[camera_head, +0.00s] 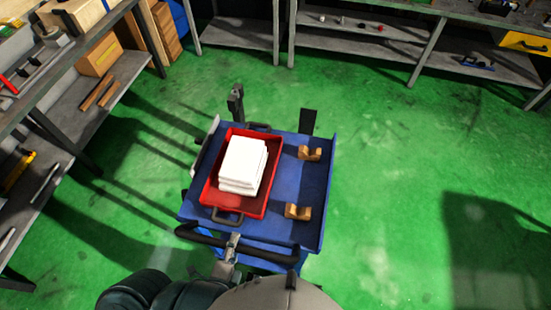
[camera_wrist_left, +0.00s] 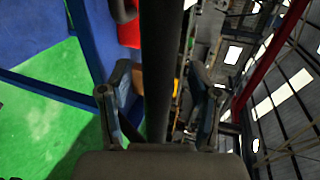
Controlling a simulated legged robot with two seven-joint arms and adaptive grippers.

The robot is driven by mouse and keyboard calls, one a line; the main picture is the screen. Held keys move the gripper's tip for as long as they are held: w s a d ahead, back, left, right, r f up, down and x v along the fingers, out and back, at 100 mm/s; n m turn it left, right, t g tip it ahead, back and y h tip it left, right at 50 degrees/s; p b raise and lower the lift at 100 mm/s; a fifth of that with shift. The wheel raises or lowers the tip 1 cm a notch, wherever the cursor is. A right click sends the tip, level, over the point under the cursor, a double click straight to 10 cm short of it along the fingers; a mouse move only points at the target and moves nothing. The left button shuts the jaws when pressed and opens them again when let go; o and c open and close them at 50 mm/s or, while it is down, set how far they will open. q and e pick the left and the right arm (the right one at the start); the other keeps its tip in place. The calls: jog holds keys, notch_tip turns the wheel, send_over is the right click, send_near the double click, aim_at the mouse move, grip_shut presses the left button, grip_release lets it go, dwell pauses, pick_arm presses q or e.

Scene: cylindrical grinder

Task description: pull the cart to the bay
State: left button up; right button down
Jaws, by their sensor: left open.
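The blue cart (camera_head: 287,190) stands on the green floor in front of me. Its black push handle (camera_head: 265,255) runs across the near side. My left gripper (camera_head: 232,244) is at this handle, left of its middle. In the left wrist view, the open fingers of my left gripper (camera_wrist_left: 161,75) stand on either side of the handle bar (camera_wrist_left: 160,40), with gaps showing. A red tray (camera_head: 209,193) with a stack of white blocks (camera_head: 243,164) sits on the cart. No marked bay can be made out. My right gripper is not in view.
Two brown cradles (camera_head: 298,211) sit on the cart's right side. A workbench with shelves (camera_head: 75,110) stands along the left. More benches (camera_head: 340,45) line the back. The green floor (camera_head: 400,170) right of the cart is clear, with a dark shadow at far right.

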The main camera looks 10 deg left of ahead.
pick_arm(q)
jog(key=shift+s+a+r, duration=0.15)
jog(key=shift+s+r, duration=0.1)
jog(key=shift+s, duration=0.2)
jog(key=shift+s+a+r, duration=0.1)
jog(key=shift+s+r, duration=0.1)
jog(key=shift+s, duration=0.2)
jog(key=s+r+p, duration=0.3)
jog(key=s+r, duration=0.1)
jog(key=s, duration=0.2)
jog(key=shift+a+f, duration=0.1)
